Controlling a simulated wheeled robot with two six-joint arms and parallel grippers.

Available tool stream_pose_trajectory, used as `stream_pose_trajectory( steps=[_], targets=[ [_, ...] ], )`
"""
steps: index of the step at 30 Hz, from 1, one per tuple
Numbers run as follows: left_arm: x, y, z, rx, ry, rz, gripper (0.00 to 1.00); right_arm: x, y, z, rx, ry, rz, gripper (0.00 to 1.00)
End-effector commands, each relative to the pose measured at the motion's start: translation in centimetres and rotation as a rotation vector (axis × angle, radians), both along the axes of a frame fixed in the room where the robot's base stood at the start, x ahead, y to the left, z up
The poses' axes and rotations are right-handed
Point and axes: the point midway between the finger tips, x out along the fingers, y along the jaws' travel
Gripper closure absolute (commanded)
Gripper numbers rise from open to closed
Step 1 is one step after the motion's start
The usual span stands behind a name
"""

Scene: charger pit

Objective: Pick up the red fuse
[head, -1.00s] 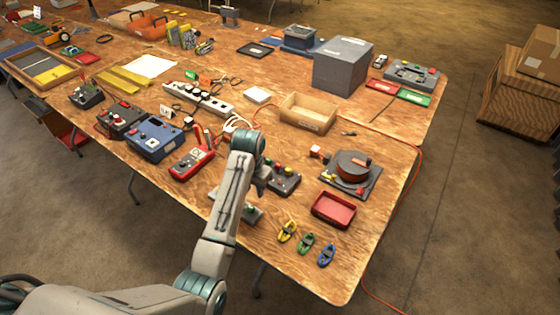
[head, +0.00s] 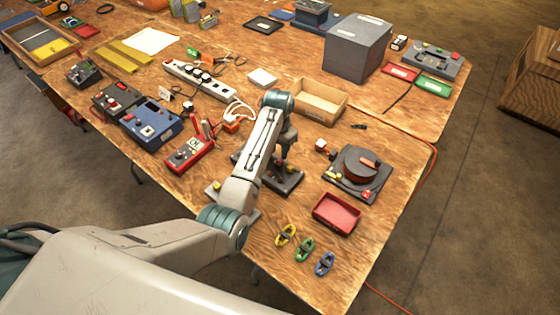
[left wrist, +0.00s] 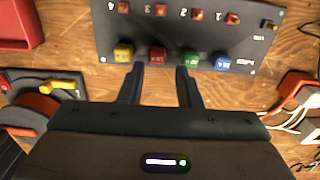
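The red fuse (left wrist: 158,55) sits on a dark panel (left wrist: 215,40) in the left wrist view, between a yellow fuse (left wrist: 123,52) and a green fuse (left wrist: 191,58). A blue fuse (left wrist: 223,63) is at the right of the row. My left gripper (left wrist: 160,69) is open, with its two fingertips apart just short of the red fuse, one toward each side of it. In the head view, my left gripper (head: 284,163) is over the dark panel (head: 291,181), and my arm hides much of it. I cannot make out the red fuse there. My right gripper is not in view.
A red tray (head: 337,212) and a round-topped device (head: 361,168) stand right of the panel. A red meter (head: 188,152) is to its left, and an open wooden box (head: 320,100) behind. Yellow, green and blue clips (head: 304,249) lie near the front edge.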

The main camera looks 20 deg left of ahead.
Motion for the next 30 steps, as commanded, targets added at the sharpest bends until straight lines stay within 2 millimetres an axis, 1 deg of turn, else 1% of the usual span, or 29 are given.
stream_pose_trajectory(
  steps=[1, 4, 6, 9, 12, 17, 22, 30],
  targets=[
    [-0.1, -0.1, -0.5, 0.000, 0.005, 0.000, 0.69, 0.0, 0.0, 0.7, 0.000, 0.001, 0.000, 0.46],
    [0.0, -0.4, -1.9, 0.000, 0.005, 0.000, 0.69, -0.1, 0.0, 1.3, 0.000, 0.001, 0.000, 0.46],
    [0.0, -0.3, -3.0, 0.000, 0.005, 0.000, 0.69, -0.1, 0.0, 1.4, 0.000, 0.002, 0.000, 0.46],
    [0.1, -0.3, -4.0, 0.000, 0.003, 0.001, 0.69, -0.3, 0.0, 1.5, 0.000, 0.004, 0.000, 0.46],
    [0.1, -0.3, -4.3, -0.001, 0.001, 0.001, 0.69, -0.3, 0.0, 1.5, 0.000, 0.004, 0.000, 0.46],
    [0.1, -0.3, -4.3, -0.001, 0.001, 0.001, 0.69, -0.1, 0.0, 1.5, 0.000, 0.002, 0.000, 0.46],
    [0.1, -0.3, -4.3, -0.001, 0.001, 0.000, 1.00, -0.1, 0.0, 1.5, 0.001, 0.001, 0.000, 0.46],
    [0.1, -0.3, -4.3, 0.000, 0.001, 0.000, 1.00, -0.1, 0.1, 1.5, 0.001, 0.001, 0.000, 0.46]
  ],
)
